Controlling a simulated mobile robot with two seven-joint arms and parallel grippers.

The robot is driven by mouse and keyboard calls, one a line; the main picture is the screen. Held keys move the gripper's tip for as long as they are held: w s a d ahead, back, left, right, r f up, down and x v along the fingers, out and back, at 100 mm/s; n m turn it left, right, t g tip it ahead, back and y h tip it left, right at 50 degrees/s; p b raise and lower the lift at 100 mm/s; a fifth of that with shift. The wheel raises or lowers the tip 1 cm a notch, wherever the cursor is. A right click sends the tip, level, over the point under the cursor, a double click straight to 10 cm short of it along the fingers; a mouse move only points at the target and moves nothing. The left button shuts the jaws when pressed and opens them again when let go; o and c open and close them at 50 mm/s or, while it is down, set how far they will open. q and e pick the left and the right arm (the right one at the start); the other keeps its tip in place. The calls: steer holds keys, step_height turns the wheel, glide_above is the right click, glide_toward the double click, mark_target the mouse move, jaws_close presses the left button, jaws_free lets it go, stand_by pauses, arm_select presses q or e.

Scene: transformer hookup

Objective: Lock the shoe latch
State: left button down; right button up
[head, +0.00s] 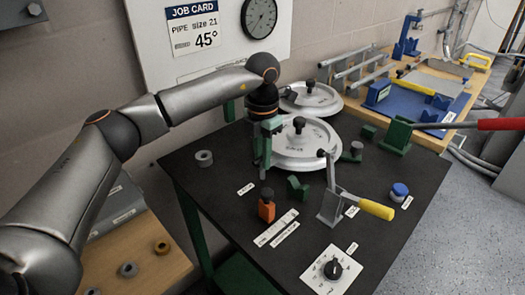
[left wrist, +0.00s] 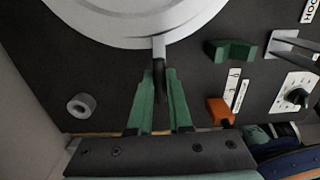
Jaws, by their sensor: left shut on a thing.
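A round white shoe (head: 305,142) with a black centre knob lies on the dark table. Part of its rim shows at the top of the left wrist view (left wrist: 130,30). My left gripper (head: 265,172) points down at the near left rim of the shoe. In the left wrist view its green fingers (left wrist: 159,76) are shut on a narrow dark lever, which I take to be the shoe latch (left wrist: 159,47), joined to a grey piece at the rim. In the head view the gripper hides this lever, so its exact position is unclear. My right gripper is in neither view.
A second white wheel (head: 310,98) lies behind. A grey ring (head: 204,158) sits to the left. An orange block (head: 267,207), a green V-block (head: 297,188), a yellow-handled lever (head: 375,208) and a dial plate (head: 332,268) stand in front. A red handle (head: 500,124) juts in from the right.

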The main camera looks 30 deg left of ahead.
arm_select(q)
steer(key=shift+r+n+p, duration=0.1)
steer(key=shift+n+p, duration=0.2)
steer(key=shift+n, duration=0.5)
steer(key=shift+n+p, duration=0.3)
steer(key=shift+n, duration=1)
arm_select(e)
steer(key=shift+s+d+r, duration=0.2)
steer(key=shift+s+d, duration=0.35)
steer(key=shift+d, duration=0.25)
arm_select(q)
steer(key=c, duration=0.8)
jaws_free()
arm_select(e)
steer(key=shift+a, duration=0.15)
